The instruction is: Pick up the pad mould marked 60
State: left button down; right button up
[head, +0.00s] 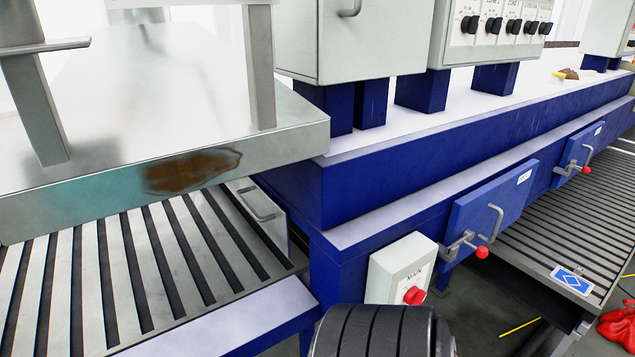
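I see no pad mould with a readable 60 on it in the head view. Neither of my grippers is in view. Small yellow and brown items (571,73) lie far off on top of the long blue and white machine (400,180), too small to identify.
A grey slatted conveyor (120,262) runs under a rust-stained metal hood (200,110) at left. A MAIN switch box (385,268) with a red knob sits on the blue frame. Blue doors (490,205) have red-tipped latches.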

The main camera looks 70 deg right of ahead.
aim_at(573, 280)
jog(key=z, duration=4)
jog(key=i+l, duration=0.1)
jog(key=i+j+u, duration=0.05)
jog(key=i, duration=0.05)
